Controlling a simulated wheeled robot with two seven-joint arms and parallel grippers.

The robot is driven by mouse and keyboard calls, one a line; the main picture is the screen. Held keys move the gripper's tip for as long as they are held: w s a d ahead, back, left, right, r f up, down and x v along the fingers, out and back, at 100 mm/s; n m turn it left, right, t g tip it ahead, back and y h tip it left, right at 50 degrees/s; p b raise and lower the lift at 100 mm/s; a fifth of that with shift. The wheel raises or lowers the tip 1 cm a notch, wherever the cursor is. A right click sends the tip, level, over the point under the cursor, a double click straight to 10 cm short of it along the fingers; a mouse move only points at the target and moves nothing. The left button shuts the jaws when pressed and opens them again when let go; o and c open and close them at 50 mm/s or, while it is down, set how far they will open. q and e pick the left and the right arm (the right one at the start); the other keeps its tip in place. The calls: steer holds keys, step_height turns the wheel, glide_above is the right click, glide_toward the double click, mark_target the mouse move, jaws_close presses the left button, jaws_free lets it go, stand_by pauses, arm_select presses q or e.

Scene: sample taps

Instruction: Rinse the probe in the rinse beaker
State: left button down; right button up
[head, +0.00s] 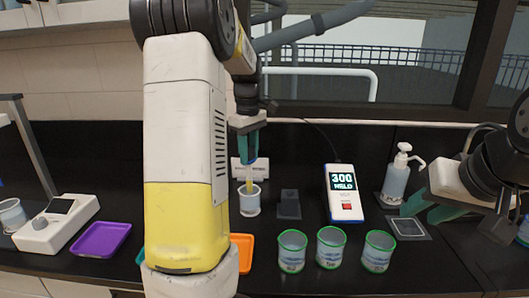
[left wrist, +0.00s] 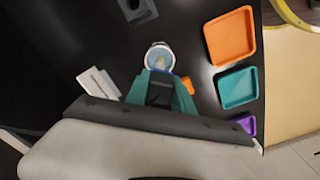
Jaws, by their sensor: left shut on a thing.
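The probe (head: 249,180) has a blue upper part and a thin yellow stem. My left gripper (head: 249,150) is shut on its upper part and holds it upright above a clear beaker (head: 250,204). The stem's lower end reaches into the beaker's mouth; how deep I cannot tell. In the left wrist view, the beaker (left wrist: 159,54) lies just beyond my left gripper (left wrist: 162,80). A white label block (head: 238,170) stands behind it, its text too small to read. My right gripper (head: 432,208) is open and empty at the right, near a dispenser bottle.
Right of the beaker are a dark holder (head: 289,206), a white-blue meter (head: 343,194) reading "300 HELD", and three green-rimmed beakers (head: 331,249). A pump bottle (head: 397,176) stands further right. Orange (left wrist: 231,36), teal (left wrist: 237,88) and purple (head: 101,239) trays lie around.

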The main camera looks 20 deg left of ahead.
mark_target(249, 174)
arm_select(q)
steer(key=shift+f, duration=3.45)
steer(key=shift+w+a, duration=0.15)
steer(key=shift+w, duration=0.25)
steer(key=shift+s+a, duration=0.25)
steer(key=shift+s, duration=0.25)
steer(key=shift+s+d, duration=0.1)
steer(key=shift+d, duration=0.05)
steer(key=shift+s+d, duration=0.2)
steer(key=shift+d, duration=0.15)
steer(key=shift+w+a, duration=0.15)
steer(key=shift+w, duration=0.25)
